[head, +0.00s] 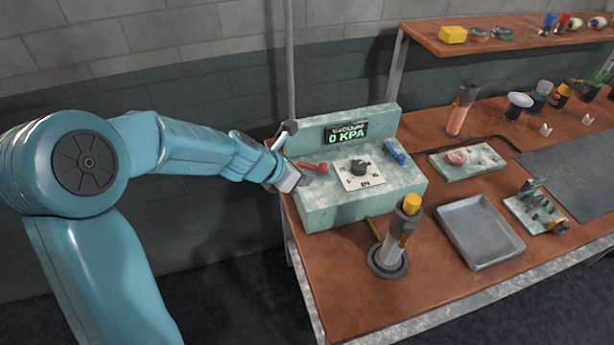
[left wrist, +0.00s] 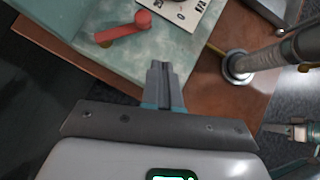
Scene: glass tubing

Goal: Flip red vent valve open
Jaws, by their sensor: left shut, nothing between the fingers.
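The red vent valve (head: 313,167) is a short red lever on the left part of the top of a pale green vacuum box (head: 323,213). My left gripper (head: 292,182) is at the box's left edge, just left of the lever. In the left wrist view the red lever (left wrist: 123,28) lies at the upper left, and my left gripper (left wrist: 161,68) is shut and empty, with its fingertips apart from the lever. The box display (head: 345,133) reads "VACUUM 0 KPA". My right gripper is not seen in the head view.
A black dial on a white plate (head: 360,171) and a blue lever (head: 394,151) sit right of the red one. A grey tray (head: 480,233) lies to the right. A grey pole rises behind my left gripper.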

